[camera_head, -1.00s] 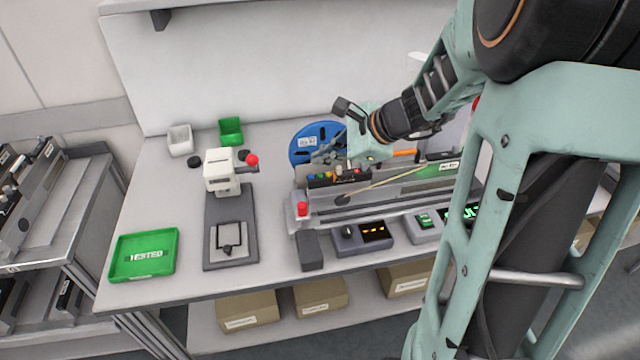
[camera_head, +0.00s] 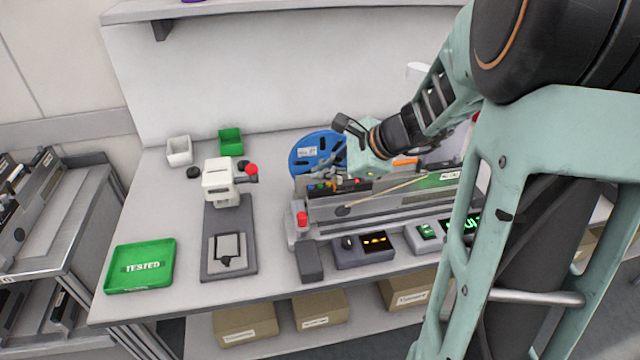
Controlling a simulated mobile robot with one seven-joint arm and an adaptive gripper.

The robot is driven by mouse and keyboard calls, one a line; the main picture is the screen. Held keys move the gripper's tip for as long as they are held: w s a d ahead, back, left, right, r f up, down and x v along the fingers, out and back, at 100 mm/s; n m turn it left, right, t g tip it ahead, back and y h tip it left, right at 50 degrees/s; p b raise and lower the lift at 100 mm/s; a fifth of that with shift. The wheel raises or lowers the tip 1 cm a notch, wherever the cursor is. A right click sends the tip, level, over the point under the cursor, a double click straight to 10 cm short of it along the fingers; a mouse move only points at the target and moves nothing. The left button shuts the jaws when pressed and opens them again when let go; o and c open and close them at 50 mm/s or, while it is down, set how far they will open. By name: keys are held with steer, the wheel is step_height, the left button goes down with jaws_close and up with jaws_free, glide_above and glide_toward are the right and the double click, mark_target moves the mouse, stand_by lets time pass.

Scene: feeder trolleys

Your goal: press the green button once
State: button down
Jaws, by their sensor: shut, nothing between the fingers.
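A dark panel (camera_head: 345,187) with small coloured buttons sits on top of the grey feeder unit (camera_head: 400,205). A small green spot among them, near the panel's left part, looks like a green button (camera_head: 327,186), but it is tiny and partly unclear. A larger green-lit patch (camera_head: 426,231) shows on a grey box in front of the feeder. My gripper (camera_head: 322,162) is shut and empty, just above and behind the panel's left part, in front of the blue reel. Its fingertips are small and dark, and I cannot tell whether they touch anything.
A blue reel (camera_head: 312,143) stands behind the feeder. A red knob (camera_head: 302,219) rises at its left end. A display box (camera_head: 362,250) stands in front. A white press (camera_head: 221,181) and a green tray (camera_head: 140,285) are at left. My arm hides the right side.

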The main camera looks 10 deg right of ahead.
mark_target(322, 188)
steer(key=shift+f, duration=0.2)
stand_by(0.5)
steer(key=shift+f+b, duration=0.3)
steer(key=shift+b, duration=0.25)
steer(key=shift+f, duration=0.25)
stand_by(0.3)
steer(key=shift+r, duration=0.1)
steer(key=shift+r+p, duration=0.3)
steer(key=shift+r, duration=0.35)
steer(key=shift+r, duration=0.1)
step_height(322, 188, up, 5)
steer(key=p, duration=0.4)
stand_by(0.5)
